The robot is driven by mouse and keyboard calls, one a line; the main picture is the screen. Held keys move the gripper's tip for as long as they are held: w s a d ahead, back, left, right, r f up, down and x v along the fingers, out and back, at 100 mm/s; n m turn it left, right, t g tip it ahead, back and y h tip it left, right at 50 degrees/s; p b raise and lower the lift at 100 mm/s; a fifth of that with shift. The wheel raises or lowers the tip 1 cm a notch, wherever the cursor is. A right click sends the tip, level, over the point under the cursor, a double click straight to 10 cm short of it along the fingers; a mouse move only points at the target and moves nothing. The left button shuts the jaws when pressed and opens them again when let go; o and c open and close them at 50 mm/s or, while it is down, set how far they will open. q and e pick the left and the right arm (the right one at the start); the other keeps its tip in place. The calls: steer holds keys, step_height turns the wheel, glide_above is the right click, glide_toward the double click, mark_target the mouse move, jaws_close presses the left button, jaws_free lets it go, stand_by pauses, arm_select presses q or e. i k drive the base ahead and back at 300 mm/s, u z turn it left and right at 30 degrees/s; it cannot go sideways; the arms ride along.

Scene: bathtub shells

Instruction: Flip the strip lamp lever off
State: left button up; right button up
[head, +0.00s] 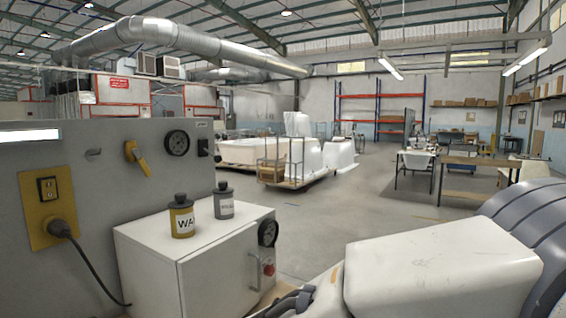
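A grey panel (85,153) stands at the left. A yellow lever (137,158) is mounted on its upper part, slanting down to the right from its pivot. A bright white strip lamp (28,135) at the panel's left edge is lit. My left gripper is not in view. My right arm comes in at the lower right. Dark parts at its end, seemingly my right gripper (288,303), are cut off by the bottom edge, so its opening cannot be made out. They are well apart from the lever, beyond the white cabinet's right side.
A white cabinet (150,255) stands before the panel, bearing a yellow-labelled bottle (181,217) and a grey bottle (223,201). A black plug (61,229) with a cable sits in a yellow socket plate (48,205). A round gauge (177,143) is right of the lever.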

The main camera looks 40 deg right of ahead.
mark_target(218, 158)
steer(key=z, duration=1.2)
steer(key=k, duration=0.65)
steer(key=z, duration=1.1)
steer(key=i, duration=1.15)
steer(key=u, duration=0.85)
steer(key=i, duration=0.8)
steer(key=u, duration=0.6)
